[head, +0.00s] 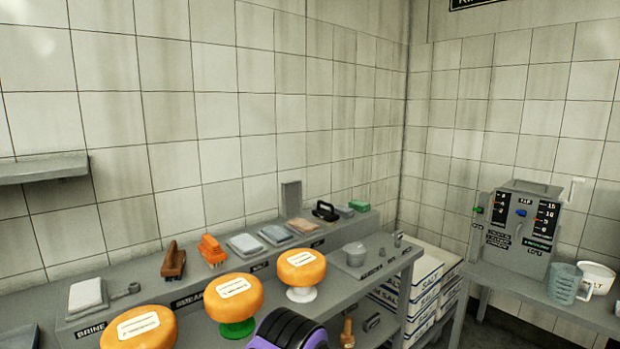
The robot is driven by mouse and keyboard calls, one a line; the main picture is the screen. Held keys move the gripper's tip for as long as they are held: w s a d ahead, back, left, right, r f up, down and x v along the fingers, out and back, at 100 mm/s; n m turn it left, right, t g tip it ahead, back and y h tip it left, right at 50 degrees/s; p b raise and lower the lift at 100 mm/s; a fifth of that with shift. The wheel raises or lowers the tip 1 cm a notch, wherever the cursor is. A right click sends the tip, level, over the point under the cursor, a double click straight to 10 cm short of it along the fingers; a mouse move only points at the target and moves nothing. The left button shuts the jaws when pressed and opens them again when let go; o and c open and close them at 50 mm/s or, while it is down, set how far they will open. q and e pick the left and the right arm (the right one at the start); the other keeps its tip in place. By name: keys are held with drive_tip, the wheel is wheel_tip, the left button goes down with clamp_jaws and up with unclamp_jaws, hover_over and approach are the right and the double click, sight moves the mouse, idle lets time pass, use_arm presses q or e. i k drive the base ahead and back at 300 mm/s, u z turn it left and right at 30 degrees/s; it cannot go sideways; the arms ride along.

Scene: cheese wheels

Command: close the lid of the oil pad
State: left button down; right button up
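The oil pad (302,226) appears to be the small brownish pad on the raised back ledge of the bench, right of two grey-blue pads; its label is too small to read. A grey flat lid (291,197) stands upright behind it, so it looks open. A black and purple part at the bottom middle is probably a piece of my own arm. Neither gripper's fingers show.
Three orange cheese wheels (302,268) stand on supports along the bench front. Brushes (212,250) and a black-handled tool (325,211) sit on the ledge near the pads. Salt boxes (425,275) and a side table with a machine (519,228) are right.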

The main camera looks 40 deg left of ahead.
sight(292, 191)
drive_tip(key=u, duration=0.3)
drive_tip(key=i, duration=0.95)
drive_tip(key=u, duration=0.45)
